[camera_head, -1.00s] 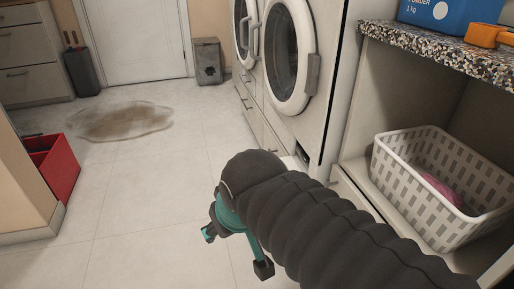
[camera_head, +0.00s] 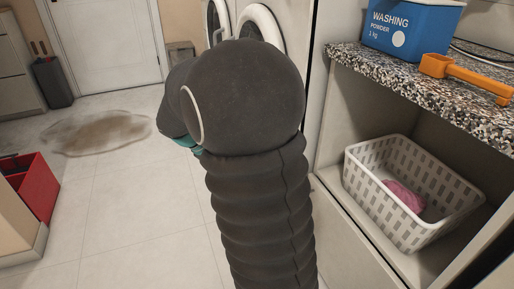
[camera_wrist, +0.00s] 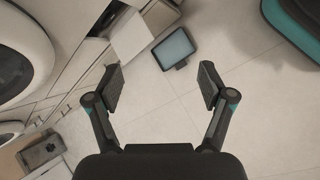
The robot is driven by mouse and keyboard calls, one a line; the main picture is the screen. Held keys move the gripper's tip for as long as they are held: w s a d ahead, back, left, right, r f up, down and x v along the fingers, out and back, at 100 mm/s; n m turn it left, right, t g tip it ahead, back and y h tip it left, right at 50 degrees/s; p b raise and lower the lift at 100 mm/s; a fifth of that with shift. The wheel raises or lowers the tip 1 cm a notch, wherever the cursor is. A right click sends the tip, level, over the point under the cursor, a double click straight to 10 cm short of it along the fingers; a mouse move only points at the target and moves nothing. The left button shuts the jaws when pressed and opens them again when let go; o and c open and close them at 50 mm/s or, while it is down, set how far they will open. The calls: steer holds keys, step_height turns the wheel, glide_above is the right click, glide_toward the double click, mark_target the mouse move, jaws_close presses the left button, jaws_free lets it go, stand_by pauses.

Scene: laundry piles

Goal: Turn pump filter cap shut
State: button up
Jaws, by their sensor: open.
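In the wrist view my gripper (camera_wrist: 162,78) is open and empty, its two dark fingers spread above the tiled floor. Beyond the fingertips, a shallow dark-rimmed tray with a grey-blue inside (camera_wrist: 175,48) lies on the floor. Left of it is the washing machine's lower front, with a pale block or drawer end (camera_wrist: 130,36) and a dark opening (camera_wrist: 97,20). I cannot make out the filter cap. In the head view my arm hides the gripper and the lower front of the washing machines (camera_head: 262,22).
A counter (camera_head: 400,88) holds a blue washing powder box (camera_head: 410,28) and an orange scoop (camera_head: 465,75). Below is a white basket (camera_head: 385,215) with a pink cloth (camera_head: 403,196). A brown puddle (camera_head: 97,133) and red crate (camera_head: 33,190) are at left. The middle floor is clear.

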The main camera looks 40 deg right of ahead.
steer(key=w+d+f+n+g+h+p, duration=0.1)
steer(key=w+d+f+n+h+p, duration=0.3)
steer(key=d+f, duration=0.35)
steer(key=w+d+f+n+g+h+p, duration=0.2)
steer(key=w+d+f+n, duration=0.2)
steer(key=w+d+f, duration=0.3)
steer(key=x, duration=0.9)
steer(key=r+x, duration=0.1)
steer(key=x, duration=0.4)
steer(key=shift+d, duration=0.35)
steer(key=c, duration=1.2)
